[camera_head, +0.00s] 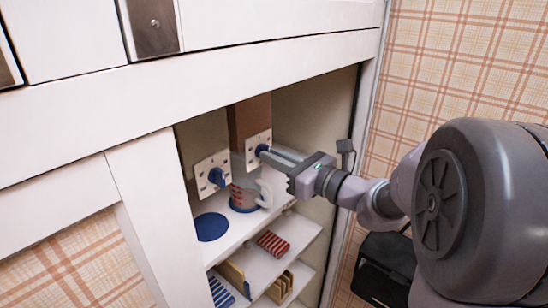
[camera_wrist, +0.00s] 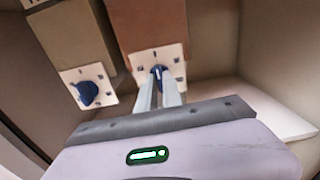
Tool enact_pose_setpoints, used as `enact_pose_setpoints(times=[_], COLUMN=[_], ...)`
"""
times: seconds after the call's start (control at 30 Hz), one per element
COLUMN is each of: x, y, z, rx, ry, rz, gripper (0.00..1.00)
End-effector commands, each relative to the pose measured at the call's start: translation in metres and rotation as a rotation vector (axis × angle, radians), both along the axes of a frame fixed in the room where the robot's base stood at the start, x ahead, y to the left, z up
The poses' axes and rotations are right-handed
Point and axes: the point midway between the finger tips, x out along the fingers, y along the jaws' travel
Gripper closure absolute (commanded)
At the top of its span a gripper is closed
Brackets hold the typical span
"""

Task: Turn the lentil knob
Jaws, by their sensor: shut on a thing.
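Two dispensers with blue knobs on pale square plates are inside the cabinet. The right dispenser (camera_head: 250,117) has brown contents, and its blue knob (camera_wrist: 158,71) is between my fingertips. My gripper (camera_head: 268,155) reaches in from the right and is shut on this knob; the fingers also show in the wrist view (camera_wrist: 160,88). The left dispenser (camera_wrist: 75,40) looks beige, and its blue knob (camera_head: 217,177) is free. No readable label tells me which one holds lentils. The fingers partly hide the right knob.
A striped mug (camera_head: 242,196) stands below the right dispenser. A blue disc (camera_head: 211,227) lies below the left one. Lower shelves hold striped and tan items (camera_head: 273,244). The cabinet's right side wall (camera_head: 338,112) is close to my arm. A black bag-like object (camera_head: 385,266) is at the lower right.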

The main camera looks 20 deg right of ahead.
Motion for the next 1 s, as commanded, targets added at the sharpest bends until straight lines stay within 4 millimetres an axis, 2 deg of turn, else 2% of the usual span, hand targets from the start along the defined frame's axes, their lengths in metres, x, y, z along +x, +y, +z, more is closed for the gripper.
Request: enact_pose_setpoints(times=[0.07, 0.1, 0.17, 0.2, 0.57, 0.67, 1.0], x=[0.000, 0.000, 0.000, 0.000, -0.006, -0.022, -0.117], y=[0.000, 0.000, 0.000, 0.000, -0.004, -0.015, -0.070], z=[0.000, 0.000, 0.000, 0.000, 0.001, 0.002, 0.002], rx=[-0.002, -0.002, -0.001, -0.001, -0.001, 0.000, 0.001], ry=[0.000, 0.000, 0.000, 0.000, 0.000, 0.001, 0.000], rz=[0.000, 0.000, 0.000, 0.000, -0.002, -0.005, -0.008], gripper=[1.00, 0.82, 0.70, 0.68, 0.68, 0.68, 0.68])
